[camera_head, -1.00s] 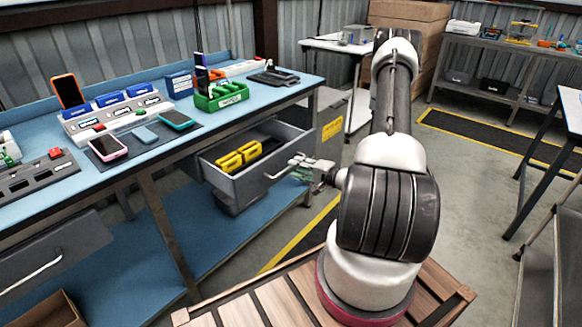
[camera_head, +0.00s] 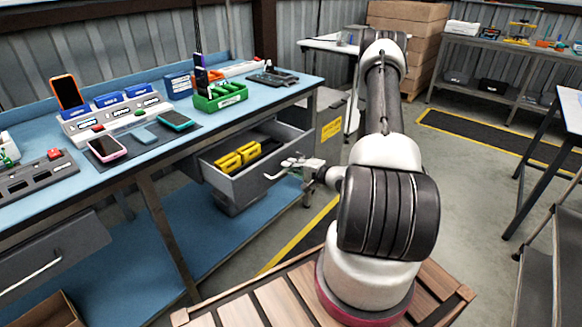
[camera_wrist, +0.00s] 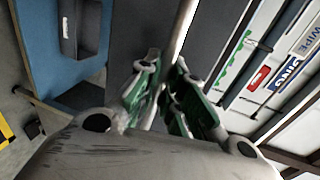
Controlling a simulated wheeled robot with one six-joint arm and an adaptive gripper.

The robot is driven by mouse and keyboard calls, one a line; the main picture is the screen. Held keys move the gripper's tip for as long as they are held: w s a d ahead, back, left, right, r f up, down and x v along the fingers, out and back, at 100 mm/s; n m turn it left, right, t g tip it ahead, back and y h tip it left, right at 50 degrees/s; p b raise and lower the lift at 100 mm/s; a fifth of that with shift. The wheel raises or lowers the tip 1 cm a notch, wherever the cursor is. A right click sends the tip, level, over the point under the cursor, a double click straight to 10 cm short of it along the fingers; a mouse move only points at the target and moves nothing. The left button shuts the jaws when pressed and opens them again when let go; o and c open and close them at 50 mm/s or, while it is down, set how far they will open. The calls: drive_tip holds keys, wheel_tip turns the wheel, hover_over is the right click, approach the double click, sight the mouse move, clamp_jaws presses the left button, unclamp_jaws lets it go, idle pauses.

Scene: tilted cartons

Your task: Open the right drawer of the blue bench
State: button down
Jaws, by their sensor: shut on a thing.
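The blue bench (camera_head: 262,98) stands on the left in the head view. Its right drawer (camera_head: 250,188) is pulled out, with yellow items (camera_head: 238,158) inside. My gripper (camera_head: 298,166) is at the drawer's front, shut on the pale bar handle (camera_head: 277,174). In the wrist view, my gripper's green-padded fingers (camera_wrist: 168,98) are on either side of the handle bar (camera_wrist: 184,28), beside the dark drawer front (camera_wrist: 135,30). The exact contact is partly hidden by the fingers.
The left drawer (camera_head: 55,250) is shut. Phones, a grey display stand and a green bin (camera_head: 220,97) sit on the bench top. A cardboard box (camera_head: 48,310) is at the lower left. Open floor with a yellow line (camera_head: 300,243) lies between bench and my base.

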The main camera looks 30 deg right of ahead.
drive_tip(key=f+v, duration=0.3)
drive_tip(key=v, duration=1.1)
drive_tip(key=shift+s, duration=0.45)
drive_tip(key=shift+d, duration=0.15)
drive_tip(key=c, duration=1.5)
unclamp_jaws()
drive_tip(key=v, duration=1.2)
